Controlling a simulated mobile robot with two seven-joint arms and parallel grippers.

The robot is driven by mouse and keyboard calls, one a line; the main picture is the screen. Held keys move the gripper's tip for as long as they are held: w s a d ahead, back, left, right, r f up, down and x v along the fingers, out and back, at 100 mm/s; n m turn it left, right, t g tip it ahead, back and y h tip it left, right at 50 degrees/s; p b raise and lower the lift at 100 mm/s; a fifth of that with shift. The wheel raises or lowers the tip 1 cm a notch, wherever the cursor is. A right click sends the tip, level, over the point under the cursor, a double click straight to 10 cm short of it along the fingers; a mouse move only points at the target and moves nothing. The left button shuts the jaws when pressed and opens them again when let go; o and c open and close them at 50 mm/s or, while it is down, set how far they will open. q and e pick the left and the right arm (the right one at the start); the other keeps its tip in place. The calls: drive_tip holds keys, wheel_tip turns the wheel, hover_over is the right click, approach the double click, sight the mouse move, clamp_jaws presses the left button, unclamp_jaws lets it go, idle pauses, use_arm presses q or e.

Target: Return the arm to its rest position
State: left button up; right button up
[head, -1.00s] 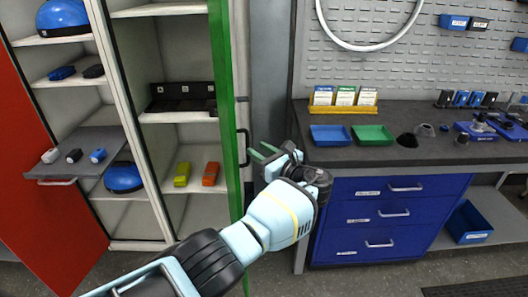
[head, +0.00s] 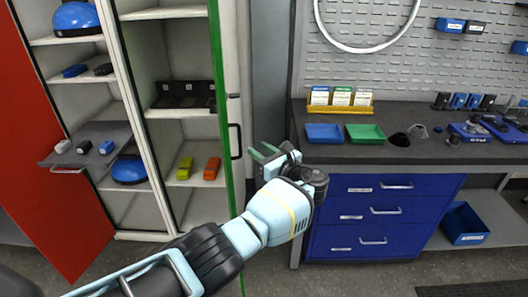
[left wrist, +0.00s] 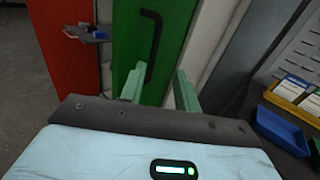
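My left gripper (head: 264,152) is in front of the locker, beside the open green door (head: 221,110) and left of the workbench. Its two green fingers are apart with nothing between them. In the left wrist view the fingers (left wrist: 158,88) also stand apart, with the green door and its dark handle (left wrist: 150,45) beyond them. The fingers look clear of the handle, though the exact gap is hard to judge. The handle (head: 235,141) also shows in the head view, just left of the fingers. My right gripper is not in view.
The workbench (head: 450,152) with blue drawers (head: 385,212) stands close on the right, carrying a blue tray (head: 324,133) and a green tray (head: 365,133). The red door (head: 45,170) stands open at left beside a pulled-out shelf (head: 105,135). A blue bin (head: 465,224) sits low at right.

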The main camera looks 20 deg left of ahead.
use_arm(q)
drive_tip(key=shift+a, duration=0.15)
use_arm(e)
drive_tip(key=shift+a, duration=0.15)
use_arm(q)
drive_tip(key=s+d+f+n+h, duration=0.1)
drive_tip(key=s+f+h, duration=0.25)
drive_tip(key=f, duration=0.75)
drive_tip(key=s+d+f+n+h, duration=0.1)
drive_tip(key=s+f+h, duration=0.25)
drive_tip(key=f, duration=0.65)
drive_tip(key=s+d+f+n+g+h, duration=0.2)
drive_tip(key=s+f+n+h, duration=0.25)
drive_tip(key=s+f, duration=0.95)
drive_tip(key=s+f+n+h, duration=0.35)
drive_tip(key=s+n, duration=0.45)
drive_tip(key=s, duration=0.9)
drive_tip(key=s+a+r+n+h, duration=0.1)
drive_tip(key=s+r+n, duration=0.2)
drive_tip(key=s, duration=0.3)
drive_tip(key=s+a+r+n+t+h+p, duration=0.1)
drive_tip(key=s+a+r+n, duration=0.1)
drive_tip(key=s+r+n, duration=0.2)
drive_tip(key=shift+s+n, duration=0.45)
drive_tip(key=shift+s, duration=0.7)
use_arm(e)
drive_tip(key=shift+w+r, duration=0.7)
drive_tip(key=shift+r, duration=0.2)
